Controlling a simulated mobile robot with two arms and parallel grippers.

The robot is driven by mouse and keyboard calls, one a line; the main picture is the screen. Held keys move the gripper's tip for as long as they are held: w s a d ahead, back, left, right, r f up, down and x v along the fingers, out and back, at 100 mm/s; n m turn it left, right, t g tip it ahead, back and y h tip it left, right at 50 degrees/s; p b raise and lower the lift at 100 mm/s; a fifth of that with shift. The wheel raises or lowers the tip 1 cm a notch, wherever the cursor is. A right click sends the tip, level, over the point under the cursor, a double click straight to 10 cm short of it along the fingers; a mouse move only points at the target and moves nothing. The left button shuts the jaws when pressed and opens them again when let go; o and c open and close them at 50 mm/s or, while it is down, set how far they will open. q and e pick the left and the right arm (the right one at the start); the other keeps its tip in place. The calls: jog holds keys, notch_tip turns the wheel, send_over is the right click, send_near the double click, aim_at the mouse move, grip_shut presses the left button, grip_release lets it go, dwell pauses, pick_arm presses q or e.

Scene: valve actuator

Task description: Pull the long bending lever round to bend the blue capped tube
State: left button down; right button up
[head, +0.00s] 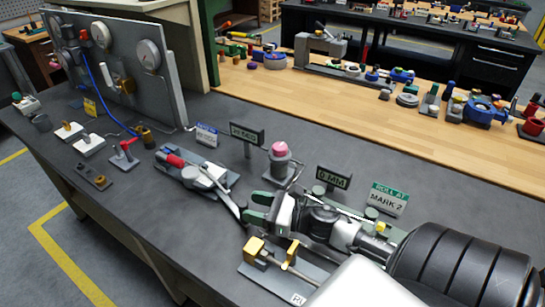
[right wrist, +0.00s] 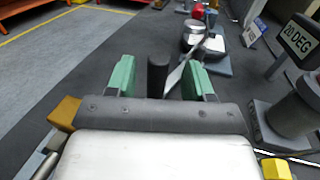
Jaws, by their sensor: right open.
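The tube bender (head: 205,176) stands on the dark bench, with a round silver die and a red grip (head: 176,161). Its long lever (head: 229,201) reaches toward my right gripper (head: 256,207). In the right wrist view the lever (right wrist: 178,72) slopes from the bender (right wrist: 195,33) to a dark upright grip (right wrist: 157,76). That grip stands between the green fingers of my right gripper (right wrist: 158,82), which are apart, with gaps visible on both sides. I cannot make out a blue capped tube in the bender. My left gripper is not in view.
A "20 DEG" sign (head: 246,134) stands behind the bender, near a grey post with a pink top (head: 280,150). A brass-and-steel fixture (head: 285,262) lies close in front of my right gripper. A gauge panel (head: 115,65) with a blue hose stands at left.

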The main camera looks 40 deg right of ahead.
jog(key=shift+b+v, duration=0.5)
jog(key=shift+v, duration=2.1)
